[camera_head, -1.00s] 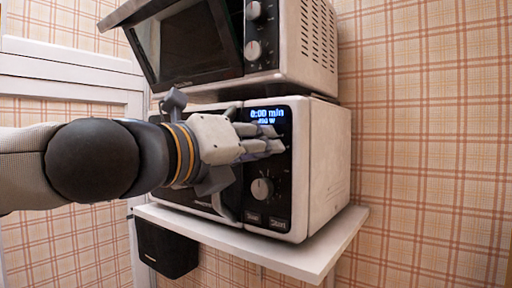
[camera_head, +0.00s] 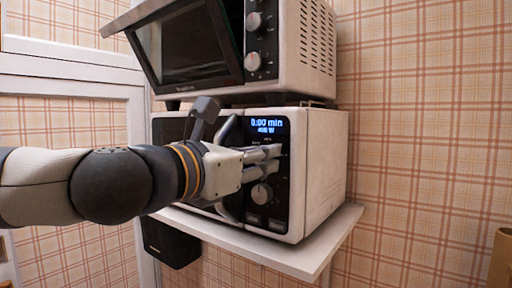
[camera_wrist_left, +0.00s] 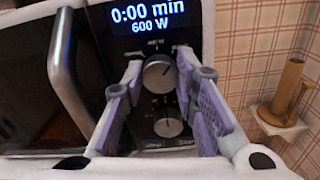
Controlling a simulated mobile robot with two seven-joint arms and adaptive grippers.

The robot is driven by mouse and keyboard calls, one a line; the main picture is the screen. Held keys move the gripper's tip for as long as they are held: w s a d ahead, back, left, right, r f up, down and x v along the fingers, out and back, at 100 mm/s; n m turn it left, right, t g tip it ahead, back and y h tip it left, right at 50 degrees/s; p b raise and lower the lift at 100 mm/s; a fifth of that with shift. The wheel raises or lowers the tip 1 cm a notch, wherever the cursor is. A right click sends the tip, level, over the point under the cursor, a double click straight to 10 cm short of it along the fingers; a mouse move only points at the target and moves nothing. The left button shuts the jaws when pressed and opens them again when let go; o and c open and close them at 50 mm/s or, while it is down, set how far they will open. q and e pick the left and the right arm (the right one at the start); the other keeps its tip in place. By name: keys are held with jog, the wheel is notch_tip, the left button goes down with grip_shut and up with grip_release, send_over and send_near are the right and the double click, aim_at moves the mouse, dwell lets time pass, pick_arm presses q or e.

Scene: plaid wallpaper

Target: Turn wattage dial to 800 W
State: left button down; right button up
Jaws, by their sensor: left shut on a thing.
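The white microwave (camera_head: 322,165) has a black control panel with a lit display (camera_head: 267,126). In the left wrist view the display (camera_wrist_left: 148,15) reads 0:00 min and 600 W. The upper dial (camera_wrist_left: 159,73), just below the display, sits between the fingers of my left gripper (camera_wrist_left: 160,66), which is shut on it. A lower dial (camera_wrist_left: 168,126) is free below the fingers; it also shows in the head view (camera_head: 261,194). In the head view my left gripper (camera_head: 276,158) covers the upper dial. My right gripper is not in view.
A toaster oven (camera_head: 310,45) with its own knobs stands on top of the microwave. The microwave's curved door handle (camera_wrist_left: 66,75) is just left of my fingers. A white shelf (camera_head: 300,258) carries the microwave. A brown wooden object (camera_wrist_left: 288,88) is at the right.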

pick_arm(q)
jog(key=shift+r+m+p, duration=0.15)
jog(key=shift+m+p, duration=1.6)
jog(key=shift+m, duration=3.05)
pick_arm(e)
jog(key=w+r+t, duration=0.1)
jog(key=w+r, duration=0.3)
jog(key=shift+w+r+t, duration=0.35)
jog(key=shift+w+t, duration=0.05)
pick_arm(q)
jog(key=c, duration=1.3)
grip_release()
